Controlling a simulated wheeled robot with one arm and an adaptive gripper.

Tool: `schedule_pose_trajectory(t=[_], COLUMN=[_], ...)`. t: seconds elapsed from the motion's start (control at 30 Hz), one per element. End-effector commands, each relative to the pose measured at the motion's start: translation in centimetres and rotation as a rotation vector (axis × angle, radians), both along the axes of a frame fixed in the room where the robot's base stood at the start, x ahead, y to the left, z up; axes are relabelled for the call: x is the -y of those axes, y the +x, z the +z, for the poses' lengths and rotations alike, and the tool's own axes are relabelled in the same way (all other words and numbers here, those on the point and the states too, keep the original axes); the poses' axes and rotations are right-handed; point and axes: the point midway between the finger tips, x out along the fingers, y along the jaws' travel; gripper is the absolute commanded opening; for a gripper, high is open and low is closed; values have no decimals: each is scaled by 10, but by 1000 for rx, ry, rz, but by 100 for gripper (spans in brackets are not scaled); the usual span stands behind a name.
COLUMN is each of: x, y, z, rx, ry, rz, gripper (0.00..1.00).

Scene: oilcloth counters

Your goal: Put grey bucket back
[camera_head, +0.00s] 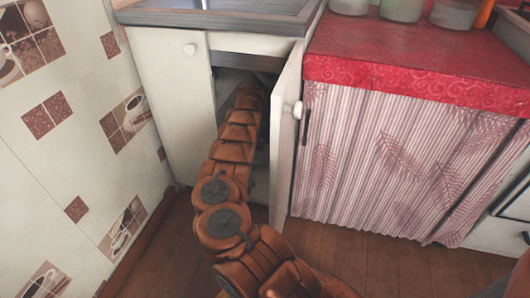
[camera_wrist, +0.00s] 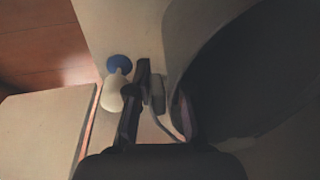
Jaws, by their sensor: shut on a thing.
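The grey bucket (camera_wrist: 240,75) fills the right side of the wrist view as a large, dark round shape, cut off by the frame edge. My gripper (camera_wrist: 158,100) is at its left edge and is shut on it; the exact contact is dim. In the head view my arm reaches through the open door into the cabinet (camera_head: 166,85) under the sink. My gripper and the bucket are hidden inside there.
A white bottle-like thing with a blue top (camera_wrist: 118,64) stands just left of my gripper. The open cabinet door (camera_head: 286,140) is close to the right of my arm. A red-covered counter (camera_head: 420,60) with a striped curtain (camera_head: 385,160) stands further right.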

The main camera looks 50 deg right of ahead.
Motion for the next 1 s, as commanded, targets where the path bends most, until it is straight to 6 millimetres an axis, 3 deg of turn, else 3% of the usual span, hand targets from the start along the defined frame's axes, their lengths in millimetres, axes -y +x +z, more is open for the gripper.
schedule_pose_trajectory(t=[0.33,0.67,1.0], x=[6,5,5], y=[8,8,8], z=[-2,-36,-35], rx=[-2,-2,0], ry=[1,1,1], rz=[12,14,14], gripper=[0,0,0])
